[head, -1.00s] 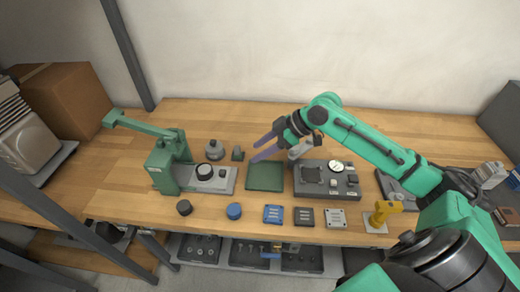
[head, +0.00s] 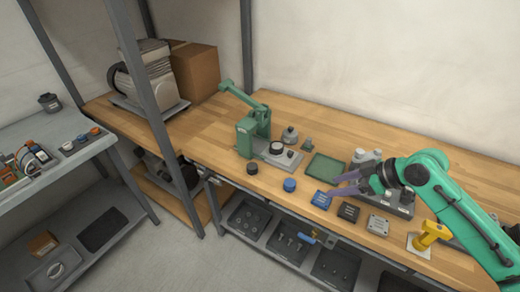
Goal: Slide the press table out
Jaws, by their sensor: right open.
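The green press (head: 250,135) with its raised lever arm stands on the wooden bench, left of centre. Its grey press table (head: 291,158) sits at its foot, with a round dark-topped piece (head: 276,149) on it. My right gripper (head: 332,185) has long purple fingers spread apart and empty. It is right of and in front of the press, over or beside the blue square plate (head: 321,199), apart from the press table. I cannot tell its exact height. My left gripper is not in view.
A black knob (head: 252,168), blue cap (head: 290,185), dark plate (head: 348,212), grey plate (head: 378,225) and yellow piece (head: 430,235) line the front. A grey post (head: 140,80) stands left.

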